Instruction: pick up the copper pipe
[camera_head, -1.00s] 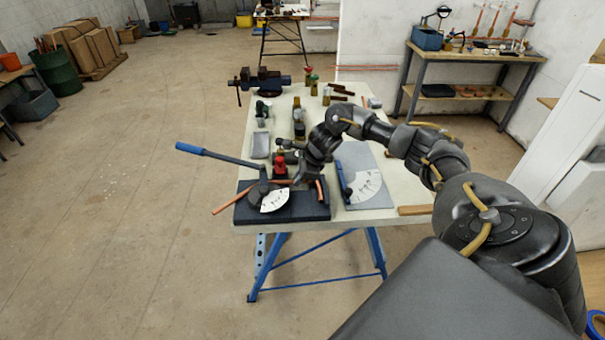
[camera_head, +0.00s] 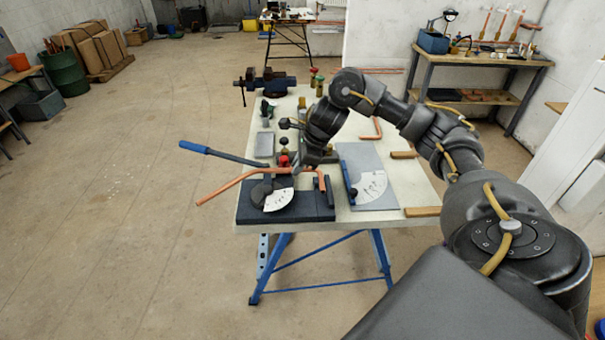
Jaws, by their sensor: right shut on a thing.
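The copper pipe (camera_head: 222,187) is bent and spans across the pipe bender (camera_head: 285,201), its left end sticking out past the bench's left side. Its short bent end hangs down at the right, over the dark base. My right gripper (camera_head: 309,166) is shut on the pipe near this bent end; its fingers are small and partly hidden. The pipe looks slightly above the bender, though the gap is hard to judge. My left gripper is not in view.
The bender's blue-handled lever (camera_head: 195,147) sticks out to the left. A grey board with a white angle scale (camera_head: 370,198) lies right of the bender. A vice (camera_head: 265,82) stands at the back. Another bent copper pipe (camera_head: 376,128) lies behind my arm.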

